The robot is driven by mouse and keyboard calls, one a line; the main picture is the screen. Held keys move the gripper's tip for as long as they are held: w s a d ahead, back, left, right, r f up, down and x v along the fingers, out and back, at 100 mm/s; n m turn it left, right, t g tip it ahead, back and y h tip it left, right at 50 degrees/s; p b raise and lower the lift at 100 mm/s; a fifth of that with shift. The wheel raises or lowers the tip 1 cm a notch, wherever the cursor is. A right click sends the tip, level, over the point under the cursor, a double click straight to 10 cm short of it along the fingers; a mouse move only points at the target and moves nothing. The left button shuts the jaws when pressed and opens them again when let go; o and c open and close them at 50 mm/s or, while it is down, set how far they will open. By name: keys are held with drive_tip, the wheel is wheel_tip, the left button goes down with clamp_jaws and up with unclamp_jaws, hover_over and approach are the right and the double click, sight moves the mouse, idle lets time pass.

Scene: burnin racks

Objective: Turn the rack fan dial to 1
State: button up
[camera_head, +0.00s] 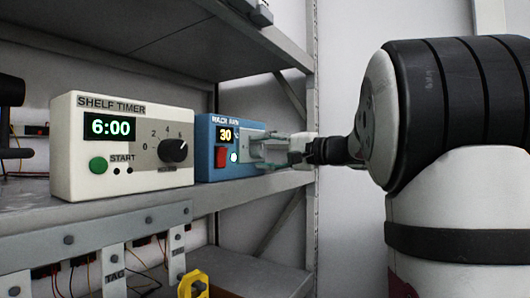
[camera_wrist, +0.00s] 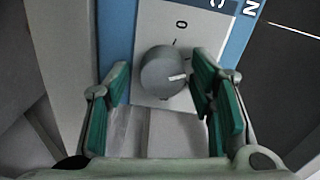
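The rack fan (camera_head: 204,160) is a blue box on the shelf, with a display reading 30, a red switch (camera_head: 221,157) and a lit white lamp (camera_head: 234,157). Its grey round dial (camera_wrist: 160,72) shows in the wrist view on a pale panel; its white pointer mark faces right in the picture. A 0 is printed above the dial; other numbers are cut off or hidden. My gripper (camera_head: 262,148) is at the fan's front and hides the dial in the head view. Its green-padded fingers are apart, one each side of the dial, with visible gaps.
A white shelf timer (camera_head: 125,172) reading 6:00, with a green start button and black knob, stands left of the fan. A grey upper shelf (camera_head: 170,40) hangs above, and a rack post (camera_head: 312,120) stands behind my gripper. Tags and wires hang below the shelf.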

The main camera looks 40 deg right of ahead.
drive_tip(key=v, duration=1.2)
drive_tip(key=shift+r, duration=0.1)
idle(0.4)
